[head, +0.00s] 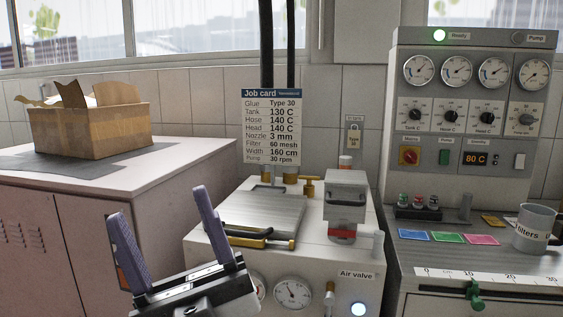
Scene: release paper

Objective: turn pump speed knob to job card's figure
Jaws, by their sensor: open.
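The job card (271,126) hangs upright at the middle and its last line reads Pump 30 rpm. The grey control panel (475,183) stands at the right with a row of knobs. The rightmost knob (525,119) has a grey dial, unlike the Tank, Hose and Head knobs beside it. Its label and pointer setting are too small to read, so I cannot confirm it is the pump speed knob. My gripper (160,206) is open and empty at the lower left, its two purple fingers apart, well away from the panel.
A machine with a metal lid (262,215), brass fittings and a grey block (345,200) stands between my gripper and the panel. A cup (534,228) marked Filters, coloured cards and a ruler (490,277) lie below the panel. A cardboard box (90,128) sits at left.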

